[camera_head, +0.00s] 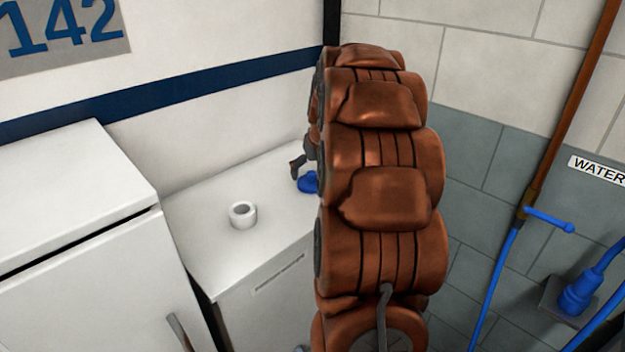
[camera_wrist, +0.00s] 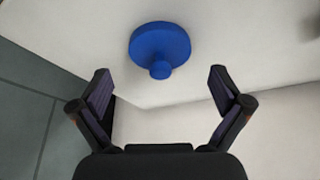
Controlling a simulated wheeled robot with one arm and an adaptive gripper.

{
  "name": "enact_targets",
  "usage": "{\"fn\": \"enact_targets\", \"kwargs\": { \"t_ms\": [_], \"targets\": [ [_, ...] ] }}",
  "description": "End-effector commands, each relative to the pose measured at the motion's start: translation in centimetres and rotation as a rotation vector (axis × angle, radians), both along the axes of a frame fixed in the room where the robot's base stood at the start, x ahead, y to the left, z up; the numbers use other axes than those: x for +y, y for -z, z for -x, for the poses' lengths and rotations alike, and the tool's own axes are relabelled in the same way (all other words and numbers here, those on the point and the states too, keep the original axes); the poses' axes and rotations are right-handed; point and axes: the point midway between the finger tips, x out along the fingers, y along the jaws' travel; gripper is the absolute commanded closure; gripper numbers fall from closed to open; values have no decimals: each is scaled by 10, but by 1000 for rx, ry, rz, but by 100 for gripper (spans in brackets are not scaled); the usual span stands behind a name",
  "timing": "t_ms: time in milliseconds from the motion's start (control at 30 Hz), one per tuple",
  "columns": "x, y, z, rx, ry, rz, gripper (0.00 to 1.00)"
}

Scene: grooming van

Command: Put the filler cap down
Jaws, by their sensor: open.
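The blue filler cap (camera_head: 307,182) rests on the white worktop (camera_head: 210,208), close to my arm, which hides part of it. In the wrist view the filler cap (camera_wrist: 160,46) shows as a blue disc with a small knob, lying on the white surface beyond my fingertips. My gripper (camera_wrist: 162,82) is open, with its two fingers wide apart and nothing between them. In the head view one dark finger of my gripper (camera_head: 297,166) shows beside the cap; the rest is hidden behind my arm.
A white cup-like ring (camera_head: 242,214) stands on the worktop left of the cap. A taller white cabinet (camera_head: 70,200) is at the left. Blue hoses, a blue valve handle (camera_head: 550,219) and a blue nozzle (camera_head: 577,297) are on the tiled wall at the right.

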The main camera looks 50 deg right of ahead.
Motion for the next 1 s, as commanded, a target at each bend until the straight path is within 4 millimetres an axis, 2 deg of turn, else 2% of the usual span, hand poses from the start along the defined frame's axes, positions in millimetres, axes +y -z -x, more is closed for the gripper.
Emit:
{"fn": "enact_targets", "kwargs": {
  "t_ms": [233,433,633,867,967,1000],
  "targets": [
    [7,-45,17,-5,-1,6,0],
    [12,-69,26,-1,0,1,0],
    [14,-80,31,1,0,0,0],
    [17,-81,31,3,-3,-3,0],
    [35,-77,31,17,-22,-14,0],
    [48,-74,30,26,-35,-21,0]
  ]
}}
